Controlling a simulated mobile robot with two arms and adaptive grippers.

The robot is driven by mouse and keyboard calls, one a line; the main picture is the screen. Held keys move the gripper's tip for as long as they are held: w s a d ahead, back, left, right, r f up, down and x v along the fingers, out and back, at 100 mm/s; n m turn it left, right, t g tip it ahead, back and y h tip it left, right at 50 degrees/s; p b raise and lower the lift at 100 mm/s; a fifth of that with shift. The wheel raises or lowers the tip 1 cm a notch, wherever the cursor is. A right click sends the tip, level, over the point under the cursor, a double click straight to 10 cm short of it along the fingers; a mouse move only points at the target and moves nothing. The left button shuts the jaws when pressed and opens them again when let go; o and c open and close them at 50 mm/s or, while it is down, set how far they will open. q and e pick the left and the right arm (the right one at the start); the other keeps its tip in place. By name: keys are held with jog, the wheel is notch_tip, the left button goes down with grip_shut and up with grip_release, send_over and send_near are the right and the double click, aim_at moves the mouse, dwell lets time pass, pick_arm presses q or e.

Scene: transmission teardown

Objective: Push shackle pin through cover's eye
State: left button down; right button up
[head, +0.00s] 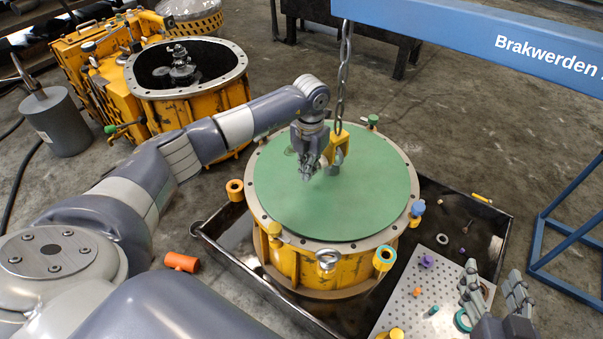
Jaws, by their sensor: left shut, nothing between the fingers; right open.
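The cover (300,205) is a round green-topped plate with a grey bolted rim on a yellow housing (290,265). A yellow shackle (346,133) hangs from a chain (343,80) just above the green face. A grey piece shows under it; I cannot tell whether this is the cover's eye. My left gripper (306,172) is shut and empty, just left of the shackle and low over the green face. It partly hides the shackle, and I cannot make out the pin. My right gripper (492,292) is open at the lower right, away from the cover.
A blue hoist beam (450,38) crosses the upper right. A black tray (465,205) lies under the housing, with a perforated plate (410,290) holding small parts. An open yellow housing (185,108) stands behind my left arm. An orange fitting (182,262) lies on the floor.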

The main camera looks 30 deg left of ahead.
pick_arm(q)
jog(key=shift+s+a+r+p, duration=0.1)
jog(key=shift+s+r+p, duration=0.1)
jog(key=shift+r+p, duration=0.3)
jog(key=shift+s+r+p, duration=0.15)
jog(key=shift+r+p, duration=0.3)
jog(key=shift+p, duration=0.05)
pick_arm(e)
jog(key=s+d+f+g+h+p, duration=0.1)
jog(key=s+d+f+g, duration=0.2)
jog(key=s+f+g, duration=0.4)
jog(key=s+d+f+g+h+p, duration=0.1)
jog(key=s+d+f+g+h, duration=0.2)
jog(key=s, duration=0.7)
pick_arm(q)
notch_tip(320, 180, up, 6)
jog(key=s+p, duration=0.2)
jog(key=p, duration=0.2)
jog(key=shift+a+r+p, duration=0.2)
jog(key=shift+a+p, duration=0.1)
jog(key=shift+a, duration=0.1)
pick_arm(e)
notch_tip(320, 180, down, 9)
jog(key=w+g+y, duration=0.1)
jog(key=w, duration=0.1)
jog(key=shift+a+f+m, duration=0.15)
jog(key=shift+a+m, duration=0.1)
jog(key=shift+m, duration=0.05)
jog(key=shift+w, duration=0.15)
